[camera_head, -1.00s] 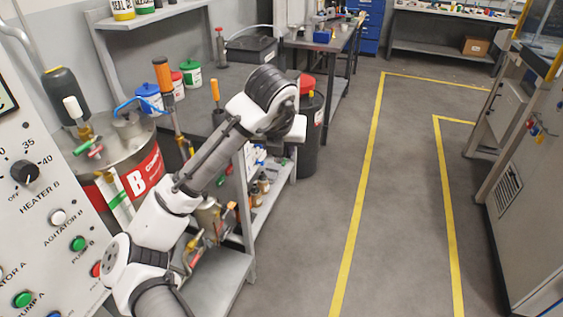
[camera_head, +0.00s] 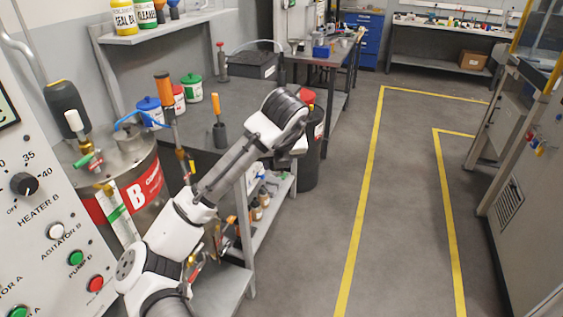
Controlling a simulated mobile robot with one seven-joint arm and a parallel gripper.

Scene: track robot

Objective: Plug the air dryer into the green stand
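I cannot make out an air dryer or a green stand for certain in this view. My arm reaches from the lower left up to a white and black joint near the front edge of the grey workbench (camera_head: 235,105). The fingers of my gripper do not show, so I cannot see whether they hold anything. A dark box (camera_head: 250,65) and a thin pale hose stand at the back of the bench.
A red-banded drum (camera_head: 148,188) and a control panel (camera_head: 30,215) are close on the left. Bottles stand on the wall shelf (camera_head: 165,28). A black bin (camera_head: 311,150) stands beside the bench. A machine (camera_head: 530,190) is at right. The yellow-lined floor (camera_head: 405,200) between is clear.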

